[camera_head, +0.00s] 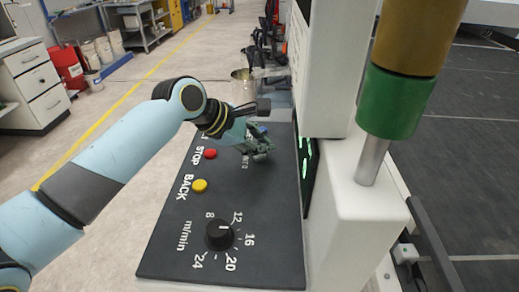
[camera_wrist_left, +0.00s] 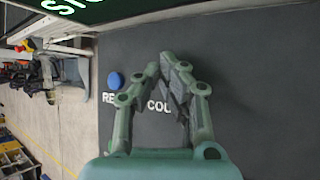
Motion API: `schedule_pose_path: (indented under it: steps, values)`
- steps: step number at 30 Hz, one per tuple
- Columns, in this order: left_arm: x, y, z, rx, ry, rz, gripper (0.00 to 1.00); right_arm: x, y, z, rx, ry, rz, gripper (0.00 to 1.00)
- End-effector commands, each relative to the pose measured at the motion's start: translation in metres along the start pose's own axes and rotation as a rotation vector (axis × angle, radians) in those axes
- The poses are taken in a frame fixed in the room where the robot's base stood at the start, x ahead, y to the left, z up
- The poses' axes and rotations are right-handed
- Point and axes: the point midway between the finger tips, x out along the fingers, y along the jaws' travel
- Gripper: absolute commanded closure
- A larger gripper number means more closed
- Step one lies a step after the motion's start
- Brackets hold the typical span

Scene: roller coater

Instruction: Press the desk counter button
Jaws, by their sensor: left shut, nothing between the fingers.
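The black control panel (camera_head: 165,245) slopes along the white machine. My left gripper (camera_head: 262,151) is over its far part, with its fingers shut and empty. In the left wrist view the fingertips (camera_wrist_left: 172,72) meet above the panel, close to white lettering that reads "COU" (camera_wrist_left: 158,106). The fingers cover part of this lettering and the panel around it, and I see no button there. A blue button (camera_wrist_left: 115,80) with lettering starting "RE" lies to the left of the fingers. I cannot tell whether the fingertips touch the panel. My right gripper is not in view.
Nearer on the panel are a red STOP button (camera_head: 210,154), a yellow BACK button (camera_head: 199,186) and a black speed dial (camera_head: 219,235). A white housing with a green-lit display (camera_head: 304,158) rises right of the gripper. A green and amber light column (camera_head: 398,100) stands in front.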

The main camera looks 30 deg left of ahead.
Motion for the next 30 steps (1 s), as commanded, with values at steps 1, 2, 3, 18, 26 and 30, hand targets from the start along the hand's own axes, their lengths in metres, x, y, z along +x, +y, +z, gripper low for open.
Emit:
schedule_pose_path:
  steps: [1,2,3,18,26,30]
  values:
    - [-0.003,0.002,0.002,-0.001,0.000,-0.001,1.00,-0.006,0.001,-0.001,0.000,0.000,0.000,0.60]
    - [-0.004,0.003,0.003,-0.001,0.000,-0.001,1.00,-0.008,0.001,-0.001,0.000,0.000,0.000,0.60]
    - [-0.005,0.003,0.004,-0.001,0.000,-0.001,1.00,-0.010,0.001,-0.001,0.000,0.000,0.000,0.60]
    - [-0.008,0.006,0.006,-0.001,0.000,0.000,1.00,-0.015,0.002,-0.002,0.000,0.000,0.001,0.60]
    - [-0.026,0.019,0.019,0.000,-0.001,0.001,1.00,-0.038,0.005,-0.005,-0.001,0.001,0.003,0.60]
    - [-0.033,0.025,0.024,0.002,-0.001,0.003,1.00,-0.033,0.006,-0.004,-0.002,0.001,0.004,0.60]
